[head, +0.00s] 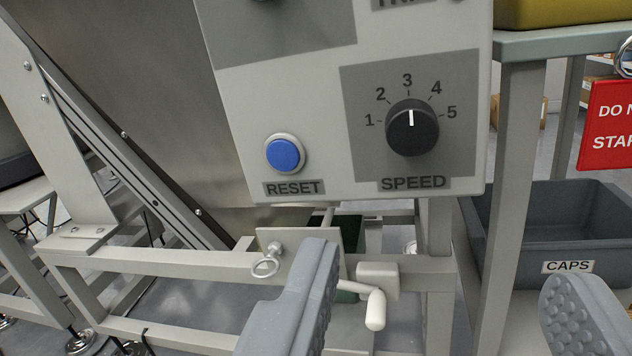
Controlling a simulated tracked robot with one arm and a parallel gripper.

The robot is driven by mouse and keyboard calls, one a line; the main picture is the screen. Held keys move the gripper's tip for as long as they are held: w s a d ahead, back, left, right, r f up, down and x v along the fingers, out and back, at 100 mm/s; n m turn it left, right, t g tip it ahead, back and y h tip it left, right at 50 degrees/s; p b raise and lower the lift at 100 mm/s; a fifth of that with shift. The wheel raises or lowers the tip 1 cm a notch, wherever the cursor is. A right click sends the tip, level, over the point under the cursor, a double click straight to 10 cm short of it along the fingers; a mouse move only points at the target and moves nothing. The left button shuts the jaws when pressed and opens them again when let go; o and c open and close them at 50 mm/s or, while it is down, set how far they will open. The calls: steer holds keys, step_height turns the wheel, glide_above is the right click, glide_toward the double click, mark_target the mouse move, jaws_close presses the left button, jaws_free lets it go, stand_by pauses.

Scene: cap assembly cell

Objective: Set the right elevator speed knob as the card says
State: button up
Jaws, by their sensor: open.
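The black SPEED knob (411,128) is on the light control panel (330,180), inside a grey square. Its white pointer line points up, at or close to the 3 on a scale marked 1 to 5. My gripper (435,312) is open, with its two grey padded fingers low in the picture, below the panel and apart from the knob. Nothing shows between the fingertips except background. The card with the setting cannot be made out in this view.
A blue RESET button (284,153) sits left of the knob. Below the panel are a crank handle (374,308) and a ring pin (266,265) on the frame. A grey CAPS bin (560,232) and a partly cut-off red sign (607,125) are at right.

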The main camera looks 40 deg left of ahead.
mark_target(414, 136)
steer(key=b+x, duration=0.3)
steer(key=x, duration=1)
steer(key=shift+w+a, duration=0.2)
steer(key=shift+w, duration=0.05)
steer(key=c, duration=1)
